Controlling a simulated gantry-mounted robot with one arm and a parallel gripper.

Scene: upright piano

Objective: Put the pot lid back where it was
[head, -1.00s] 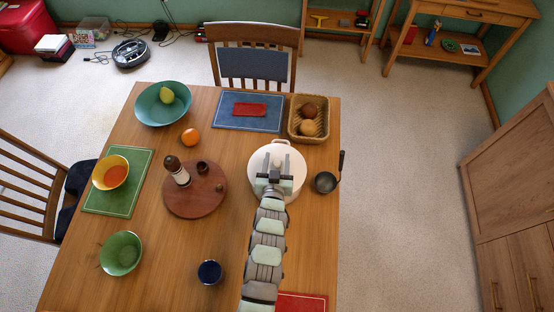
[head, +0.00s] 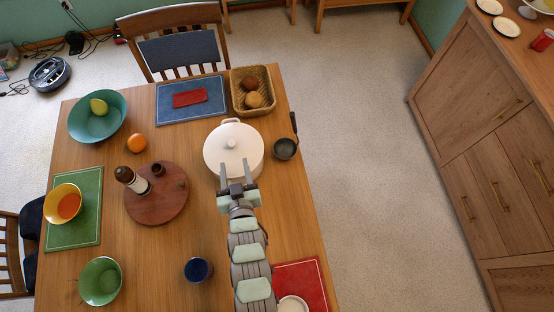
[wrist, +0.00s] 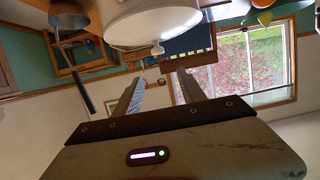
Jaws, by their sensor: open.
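The white pot (head: 250,170) stands on the wooden table towards its far right. The round white pot lid (head: 213,152), with a small knob in the middle, sits on top of it and looks level. My gripper (head: 235,163) is open and empty, its two fingers pointing at the near edge of the lid, short of the knob. In the wrist view, which is upside down, the white lid (wrist: 160,30) with its knob lies beyond my open fingers (wrist: 160,80), apart from them. Part of the pot's near side is hidden behind my fingers in the head view.
A small dark pan (head: 285,149) stands right of the pot, its handle pointing up. A wicker basket (head: 236,96) is behind it. A round wooden board (head: 150,208) with a mill lies left. A red mat (head: 312,278) lies near right. Table between board and arm is clear.

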